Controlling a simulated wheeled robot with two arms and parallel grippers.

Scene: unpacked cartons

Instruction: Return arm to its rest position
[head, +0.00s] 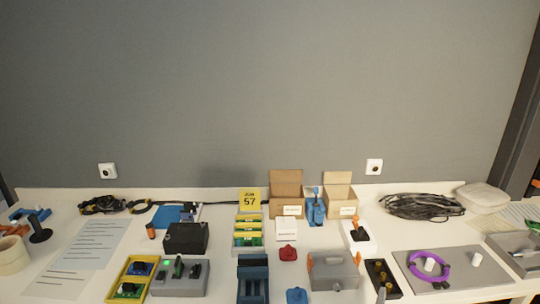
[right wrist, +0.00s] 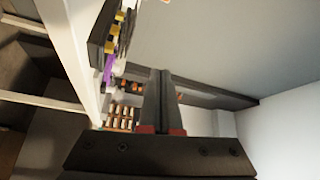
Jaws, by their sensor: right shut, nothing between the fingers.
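My right gripper (right wrist: 160,75) shows in the right wrist view. Its two dark fingers lie side by side and are shut, with nothing held between them. Reddish parts show at the base of the fingers. The fingers point towards a grey wall, and the picture is tilted, with the white table edge (right wrist: 75,45) running along the left side. The gripper is apart from the table and touches nothing that I can see.
The white table (head: 205,224) is crowded. Two open cartons (head: 286,184) (head: 340,195) stand at the back, beside a yellow sign (head: 250,199). A black cable coil (head: 422,206) and a purple ring (head: 412,265) lie at the right. A black box (head: 186,238) stands left of centre.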

